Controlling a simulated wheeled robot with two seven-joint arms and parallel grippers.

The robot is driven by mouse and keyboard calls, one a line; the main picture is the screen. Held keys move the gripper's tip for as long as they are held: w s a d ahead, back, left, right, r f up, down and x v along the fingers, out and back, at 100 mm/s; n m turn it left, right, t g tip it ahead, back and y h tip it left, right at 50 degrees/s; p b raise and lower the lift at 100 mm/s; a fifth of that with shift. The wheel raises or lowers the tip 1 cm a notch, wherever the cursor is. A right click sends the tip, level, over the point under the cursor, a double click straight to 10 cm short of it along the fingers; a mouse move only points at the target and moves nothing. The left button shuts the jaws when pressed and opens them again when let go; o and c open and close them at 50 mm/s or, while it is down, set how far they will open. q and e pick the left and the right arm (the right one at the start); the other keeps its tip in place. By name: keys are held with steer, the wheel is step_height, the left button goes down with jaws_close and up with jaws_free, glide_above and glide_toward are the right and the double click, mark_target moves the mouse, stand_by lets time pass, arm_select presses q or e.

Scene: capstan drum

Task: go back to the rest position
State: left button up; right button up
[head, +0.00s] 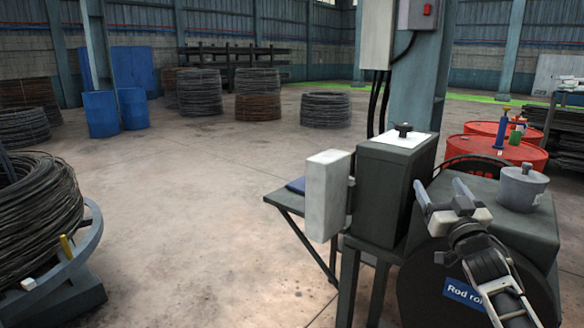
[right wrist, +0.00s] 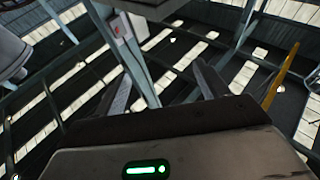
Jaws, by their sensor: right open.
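My right gripper (head: 440,188) is at the right of the head view, in front of the dark capstan machine, with its two fingers apart and nothing between them. In the right wrist view, the gripper (right wrist: 160,85) also shows its fingers spread and empty, with the roof and a pillar beyond. The dark drum (head: 425,296), with a blue label reading "Rod ro...", is partly hidden behind my right arm. A grey lidded pot (head: 522,188) stands on the machine top, right of the gripper. My left gripper is not in view.
A dark green box (head: 388,195) with a black knob on top and a white box (head: 325,195) stand left of the gripper. A pillar (head: 420,90) rises behind. Red barrels (head: 480,149) stand back right. A wire coil (head: 35,215) sits far left. The middle floor is clear.

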steer(key=d+f+n+g+h, duration=0.1)
steer(key=d+f+g+h, duration=0.2)
steer(key=f+g, duration=0.35)
steer(key=s+a+f+n+y, duration=0.1)
steer(key=s+a+f, duration=0.3)
steer(key=f, duration=0.3)
steer(key=s+a+f+y, duration=0.1)
steer(key=s+a+f, duration=0.25)
steer(key=f, duration=0.45)
steer(key=s+a+f+g+y, duration=0.1)
steer(key=s+a+f, duration=0.3)
steer(key=s, duration=0.6)
steer(key=s+a+f+g+y, duration=0.1)
steer(key=s+a+f, duration=0.3)
steer(key=s, duration=0.6)
steer(key=s+a+f+g+y, duration=0.1)
steer(key=s+a+f+g, duration=0.2)
steer(key=s, duration=0.7)
steer(key=shift+a+f, duration=0.75)
steer(key=shift+f, duration=0.2)
